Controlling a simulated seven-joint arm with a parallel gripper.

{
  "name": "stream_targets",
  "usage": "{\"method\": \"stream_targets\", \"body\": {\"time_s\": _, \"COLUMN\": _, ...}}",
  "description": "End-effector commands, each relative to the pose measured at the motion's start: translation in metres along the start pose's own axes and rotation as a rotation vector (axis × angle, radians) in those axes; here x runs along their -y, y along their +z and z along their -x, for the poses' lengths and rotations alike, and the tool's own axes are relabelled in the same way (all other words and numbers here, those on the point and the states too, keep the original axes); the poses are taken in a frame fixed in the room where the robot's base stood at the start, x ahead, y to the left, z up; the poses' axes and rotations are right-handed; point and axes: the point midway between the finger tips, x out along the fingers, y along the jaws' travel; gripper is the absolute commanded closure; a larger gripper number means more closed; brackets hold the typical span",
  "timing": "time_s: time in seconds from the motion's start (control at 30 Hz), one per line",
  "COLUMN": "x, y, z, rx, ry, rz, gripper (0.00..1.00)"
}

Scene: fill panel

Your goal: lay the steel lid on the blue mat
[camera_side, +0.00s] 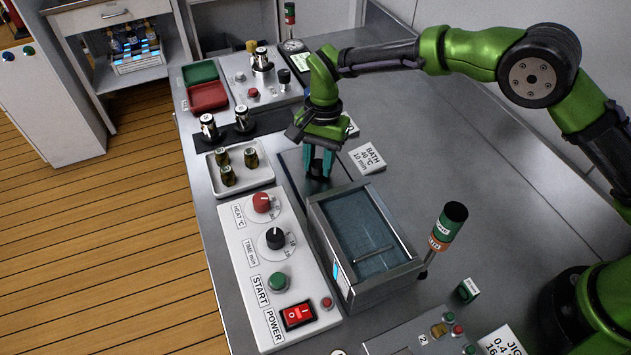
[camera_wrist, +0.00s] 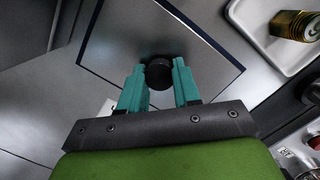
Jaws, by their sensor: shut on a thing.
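The steel lid (camera_wrist: 122,38) is a flat square plate with a round black knob (camera_wrist: 159,73) at its middle. My gripper (camera_wrist: 160,82) has its teal fingers shut on the knob, one on each side. The blue mat (camera_wrist: 205,38) shows in the wrist view only as a narrow dark blue strip along the lid's edge; the lid covers most of it. Whether the lid touches the mat or hangs just above it, I cannot tell. In the side view my gripper (camera_side: 319,161) points down close to the bench, between the white tray and the bath.
The open bath (camera_side: 365,230) with liquid stands just in front.

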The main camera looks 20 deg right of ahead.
Motion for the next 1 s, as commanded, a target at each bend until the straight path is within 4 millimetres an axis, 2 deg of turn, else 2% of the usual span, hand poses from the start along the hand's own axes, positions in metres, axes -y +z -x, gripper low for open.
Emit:
{"method": "stream_targets", "body": {"time_s": 0.03, "x": 0.0, "y": 0.0, "z": -0.002, "rx": 0.0, "ry": 0.001, "rz": 0.0, "gripper": 1.0}}
{"method": "stream_targets", "body": {"time_s": 0.07, "x": 0.0, "y": 0.0, "z": -0.002, "rx": 0.0, "ry": 0.001, "rz": 0.0, "gripper": 0.65}}
{"method": "stream_targets", "body": {"time_s": 0.2, "x": 0.0, "y": 0.0, "z": -0.002, "rx": 0.0, "ry": 0.001, "rz": 0.0, "gripper": 0.44}}
{"method": "stream_targets", "body": {"time_s": 0.57, "x": 0.0, "y": 0.0, "z": 0.003, "rx": -0.001, "ry": 0.0, "rz": 0.0, "gripper": 0.43}}
{"method": "stream_targets", "body": {"time_s": 0.67, "x": 0.0, "y": 0.0, "z": 0.015, "rx": -0.002, "ry": -0.001, "rz": -0.001, "gripper": 0.43}}
{"method": "stream_targets", "body": {"time_s": 1.0, "x": 0.001, "y": 0.0, "z": 0.087, "rx": -0.002, "ry": -0.003, "rz": 0.0, "gripper": 0.43}}
